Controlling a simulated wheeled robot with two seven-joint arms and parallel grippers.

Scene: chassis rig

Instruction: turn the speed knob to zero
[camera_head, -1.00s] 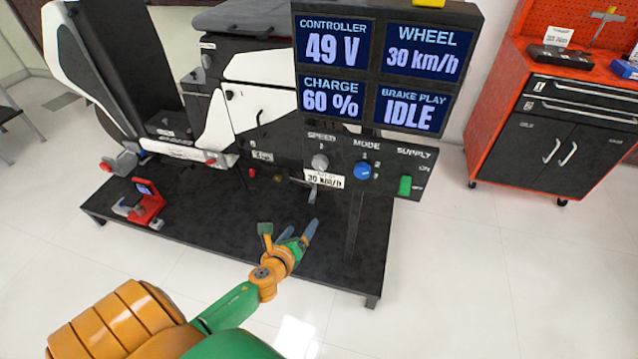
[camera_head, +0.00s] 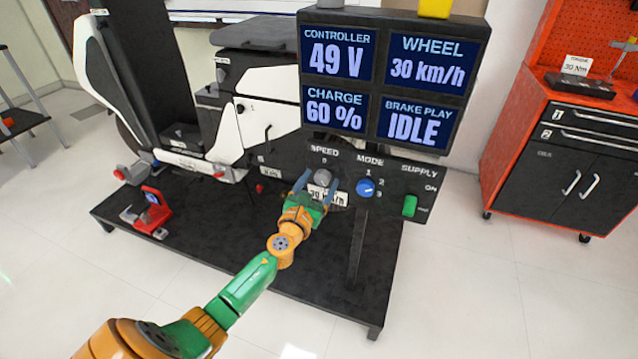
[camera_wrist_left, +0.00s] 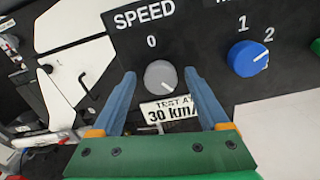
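The grey speed knob (camera_head: 323,177) sits on the black control panel (camera_head: 390,182), under the label SPEED and a 0 mark. In the left wrist view the speed knob (camera_wrist_left: 161,77) lies between the two blue fingers of my left gripper (camera_wrist_left: 160,88). The fingers are open, with a gap on each side of the knob. In the head view my left gripper (camera_head: 315,186) is in front of the panel at the knob. The wheel display (camera_head: 427,62) reads 30 km/h. My right gripper is not in view.
The blue mode knob (camera_head: 365,187) and green supply switch (camera_head: 410,205) are to the right on the panel. A plate marked 30 km/h (camera_wrist_left: 172,108) is just below the speed knob. A red tool cabinet (camera_head: 570,140) stands at right.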

